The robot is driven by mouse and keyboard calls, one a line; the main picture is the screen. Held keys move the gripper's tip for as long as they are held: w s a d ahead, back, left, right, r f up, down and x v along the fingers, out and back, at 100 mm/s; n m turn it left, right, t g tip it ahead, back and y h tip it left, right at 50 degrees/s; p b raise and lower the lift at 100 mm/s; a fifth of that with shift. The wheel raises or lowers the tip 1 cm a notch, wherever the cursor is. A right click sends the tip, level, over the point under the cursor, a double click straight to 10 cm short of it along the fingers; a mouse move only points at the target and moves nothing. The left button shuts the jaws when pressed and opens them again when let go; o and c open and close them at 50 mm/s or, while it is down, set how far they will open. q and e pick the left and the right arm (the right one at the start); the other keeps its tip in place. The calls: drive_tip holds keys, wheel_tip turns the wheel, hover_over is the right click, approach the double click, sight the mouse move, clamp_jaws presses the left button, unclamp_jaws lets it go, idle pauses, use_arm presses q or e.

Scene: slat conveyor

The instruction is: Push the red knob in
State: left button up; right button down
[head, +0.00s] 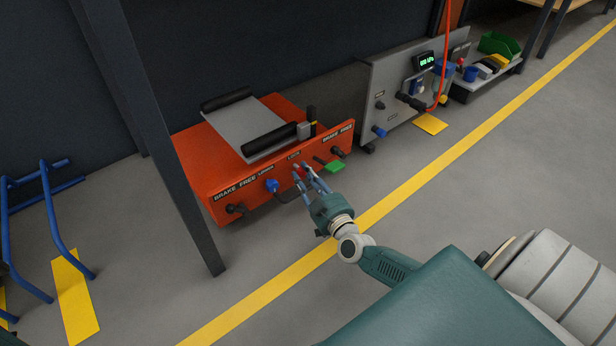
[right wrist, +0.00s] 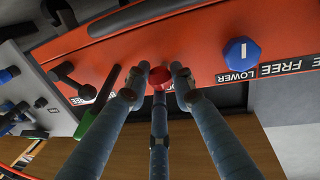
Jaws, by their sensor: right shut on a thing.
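The red knob (right wrist: 160,76) sits on the front panel of an orange-red cart (head: 197,176). In the head view only a little of the knob (head: 299,169) shows, beneath the word LOCK. My right gripper (head: 304,173) is at the panel, with its blue-grey fingers closed around the knob. In the right wrist view the fingertips of this gripper (right wrist: 160,80) stand on both sides of the knob, with a third finger below it. My left gripper is not in view.
A blue knob (head: 271,186) marked LOWER is left of the gripper; a green pedal (head: 334,166) is to its right. Black knobs (head: 235,209) marked BRAKE FREE sit near the panel's ends. A grey panel unit (head: 378,78) stands at right. A dark post (head: 165,145) rises at left.

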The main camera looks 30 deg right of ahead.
drive_tip(key=shift+w+r, duration=0.15)
drive_tip(key=shift+w, duration=0.25)
drive_tip(key=c, duration=1.7)
unclamp_jaws()
drive_tip(key=shift+o, duration=1.2)
drive_tip(key=shift+w+a, duration=0.1)
